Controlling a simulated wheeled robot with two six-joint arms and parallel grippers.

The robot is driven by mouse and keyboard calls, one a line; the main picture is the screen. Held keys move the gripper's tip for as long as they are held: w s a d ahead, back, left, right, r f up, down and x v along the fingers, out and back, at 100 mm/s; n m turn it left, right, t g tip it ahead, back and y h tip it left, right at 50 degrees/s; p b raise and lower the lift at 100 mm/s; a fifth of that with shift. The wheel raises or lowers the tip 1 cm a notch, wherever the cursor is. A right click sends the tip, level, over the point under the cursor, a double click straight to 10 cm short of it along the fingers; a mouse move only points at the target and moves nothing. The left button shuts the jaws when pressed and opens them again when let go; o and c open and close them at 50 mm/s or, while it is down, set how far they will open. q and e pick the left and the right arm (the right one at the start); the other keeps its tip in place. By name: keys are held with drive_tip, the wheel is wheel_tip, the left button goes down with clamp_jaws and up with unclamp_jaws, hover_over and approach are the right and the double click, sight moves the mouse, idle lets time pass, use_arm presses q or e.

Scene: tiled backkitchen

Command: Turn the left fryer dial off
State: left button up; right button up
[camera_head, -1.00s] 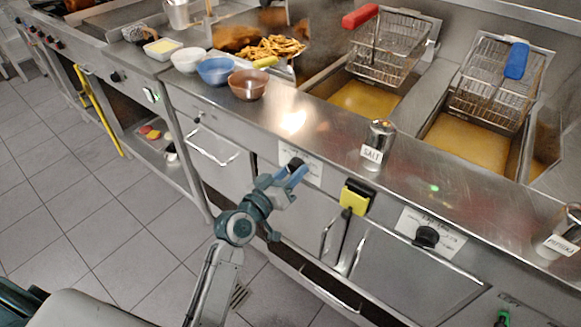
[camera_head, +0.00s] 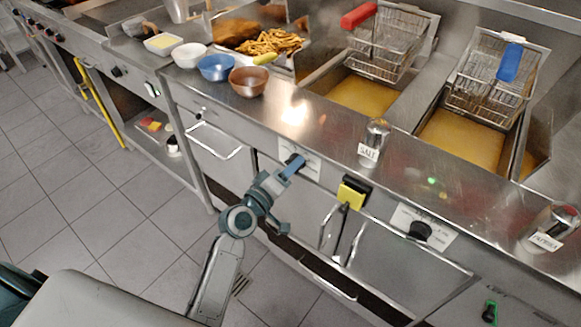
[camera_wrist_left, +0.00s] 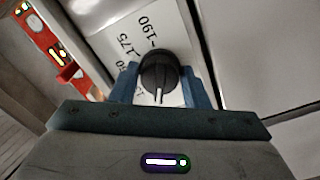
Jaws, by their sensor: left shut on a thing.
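The left fryer dial (camera_wrist_left: 158,72) is a round black knob with a pale pointer line. It sits on a white plate (camera_wrist_left: 128,35) printed with numbers such as 190 and 175. In the head view the plate (camera_head: 313,166) is on the fryer front, with the dial mostly hidden by my gripper. My left gripper (camera_head: 293,165) is at the dial, and in the left wrist view its two blue fingers (camera_wrist_left: 160,85) are shut on either side of it. The pointer points toward my gripper's palm. My right gripper is not in view.
The right fryer dial (camera_head: 420,230) is further right, past a yellow block (camera_head: 352,193). A salt shaker (camera_head: 373,143) stands on the counter edge above. Door handles (camera_head: 340,235) stick out below. Bowls (camera_head: 247,81) stand at the left.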

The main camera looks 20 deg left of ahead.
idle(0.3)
use_arm(q)
drive_tip(key=o, duration=1)
drive_tip(key=shift+c, duration=0.2)
drive_tip(key=b+v, duration=0.1)
drive_tip(key=v, duration=0.9)
drive_tip(key=shift+s+b, duration=0.35)
drive_tip(key=shift+s, duration=0.05)
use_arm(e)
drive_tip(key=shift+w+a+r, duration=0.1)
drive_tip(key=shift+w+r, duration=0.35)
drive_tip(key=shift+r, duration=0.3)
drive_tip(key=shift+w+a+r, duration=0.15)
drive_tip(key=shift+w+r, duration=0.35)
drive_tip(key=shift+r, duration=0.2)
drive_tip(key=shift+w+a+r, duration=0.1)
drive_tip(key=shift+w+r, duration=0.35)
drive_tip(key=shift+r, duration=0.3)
use_arm(q)
drive_tip(key=shift+a, duration=0.15)
